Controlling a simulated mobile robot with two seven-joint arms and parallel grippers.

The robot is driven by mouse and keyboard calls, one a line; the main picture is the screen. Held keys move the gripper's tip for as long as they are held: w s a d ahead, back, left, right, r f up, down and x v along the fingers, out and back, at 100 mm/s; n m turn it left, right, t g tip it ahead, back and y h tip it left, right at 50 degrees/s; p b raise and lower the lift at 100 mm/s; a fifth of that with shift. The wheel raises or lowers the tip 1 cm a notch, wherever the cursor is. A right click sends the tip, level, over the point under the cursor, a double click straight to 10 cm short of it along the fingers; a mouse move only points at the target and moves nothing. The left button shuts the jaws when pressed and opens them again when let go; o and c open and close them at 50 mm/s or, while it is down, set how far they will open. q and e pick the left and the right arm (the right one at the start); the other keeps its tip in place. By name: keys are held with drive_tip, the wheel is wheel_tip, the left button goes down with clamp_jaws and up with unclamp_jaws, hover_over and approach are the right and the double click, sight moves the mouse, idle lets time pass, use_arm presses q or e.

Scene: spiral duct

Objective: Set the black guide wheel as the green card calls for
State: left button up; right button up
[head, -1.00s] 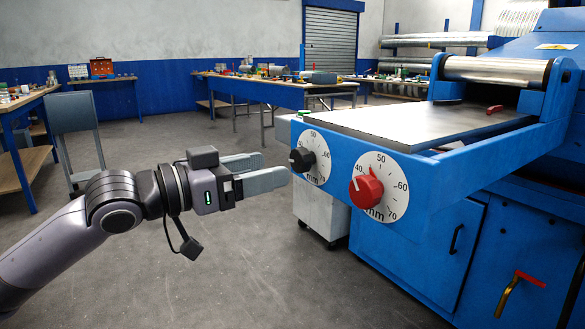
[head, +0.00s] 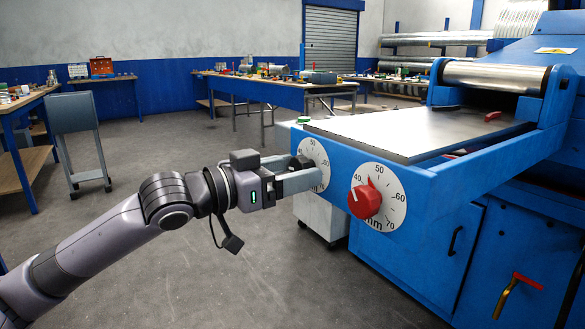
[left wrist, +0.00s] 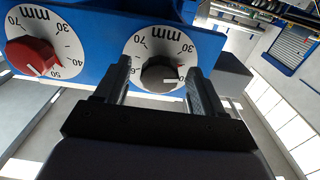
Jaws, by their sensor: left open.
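The black guide wheel (head: 301,163) sits on a white mm dial (head: 318,153) on the front of the blue machine. My left gripper (head: 303,173) is at the wheel, its fingers covering much of it in the head view. In the left wrist view, the black wheel (left wrist: 161,72) lies between the two open fingers, one on each side; I cannot tell whether they touch it. The number at the mark is unclear. No green card is recognisable. My right gripper is not in view.
A red wheel (head: 366,199) on a second dial (head: 391,208) is close to the right of the black one. A flat metal bed (head: 420,130) lies above.

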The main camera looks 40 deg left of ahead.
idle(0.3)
use_arm(q)
drive_tip(key=c, duration=1.1)
drive_tip(key=shift+o, duration=0.3)
drive_tip(key=shift+m, duration=0.3)
